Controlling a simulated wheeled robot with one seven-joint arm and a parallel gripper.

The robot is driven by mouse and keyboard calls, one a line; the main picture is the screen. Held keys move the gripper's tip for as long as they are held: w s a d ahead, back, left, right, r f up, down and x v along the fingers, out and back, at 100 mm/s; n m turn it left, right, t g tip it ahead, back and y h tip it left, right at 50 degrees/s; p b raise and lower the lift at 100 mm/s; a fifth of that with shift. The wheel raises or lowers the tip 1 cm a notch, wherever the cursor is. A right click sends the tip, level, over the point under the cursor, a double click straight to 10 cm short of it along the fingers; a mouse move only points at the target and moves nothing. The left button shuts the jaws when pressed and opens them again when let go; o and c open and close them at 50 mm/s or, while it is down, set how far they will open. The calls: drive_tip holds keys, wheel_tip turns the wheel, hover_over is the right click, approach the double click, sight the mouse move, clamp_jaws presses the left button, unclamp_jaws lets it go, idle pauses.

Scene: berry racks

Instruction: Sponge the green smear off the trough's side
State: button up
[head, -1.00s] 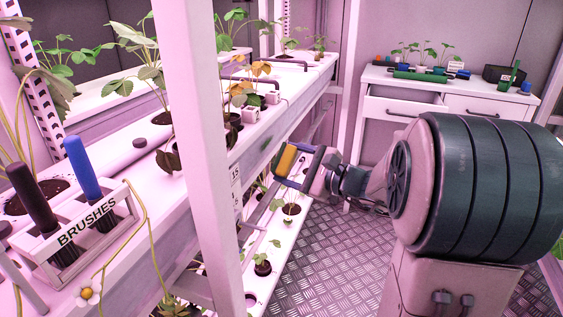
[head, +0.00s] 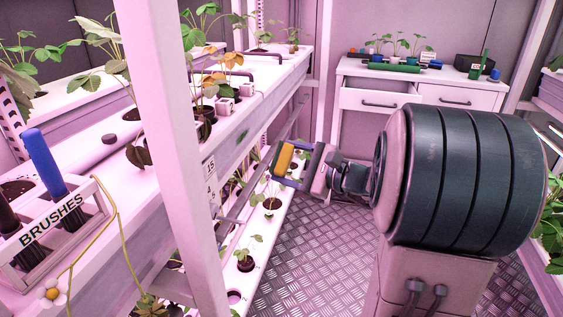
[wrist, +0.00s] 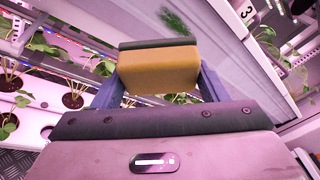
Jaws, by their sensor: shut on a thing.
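The trough (head: 262,112) is a long pale channel along the left rack. A green smear (wrist: 175,22) shows on its side at the top of the wrist view. In the head view a faint dark patch (head: 242,137) on the trough's side looks like the same smear. My gripper (head: 287,161) is shut on a yellow sponge (head: 285,156) with a dark pad. In the wrist view the sponge (wrist: 158,70) sits between the blue fingers, pad facing away from me. The sponge is right of the trough's side and appears apart from it.
A white rack post (head: 178,150) stands in front of the trough. A brush holder (head: 60,235) is at the near left. Potted plants (head: 271,203) fill a lower shelf below my gripper. A drawer cabinet (head: 420,95) stands at the back. The metal floor (head: 310,250) is clear.

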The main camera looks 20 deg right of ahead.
idle(0.6)
drive_tip(key=w+a+r, duration=0.1)
drive_tip(key=w+a, duration=0.3)
drive_tip(key=a, duration=0.2)
drive_tip(key=shift+r, duration=0.35)
drive_tip(key=shift+w+a+r, duration=0.1)
drive_tip(key=shift+w+a, duration=0.25)
drive_tip(key=shift+a, duration=0.25)
idle(0.6)
drive_tip(key=shift+w+d+b, duration=0.15)
drive_tip(key=shift+w+d, duration=0.4)
drive_tip(key=shift+w, duration=0.15)
drive_tip(key=shift+w+d+b, duration=0.15)
drive_tip(key=shift+w+d, duration=0.35)
drive_tip(key=shift+w, duration=0.2)
drive_tip(key=shift+w+d+r, duration=0.1)
drive_tip(key=shift+w+d, duration=0.4)
drive_tip(key=shift+w, duration=0.35)
drive_tip(key=shift+w+d, duration=0.45)
drive_tip(key=shift+w, duration=0.35)
drive_tip(key=shift+w+d, duration=0.8)
drive_tip(key=shift+w, duration=0.35)
drive_tip(key=shift+s+a, duration=0.1)
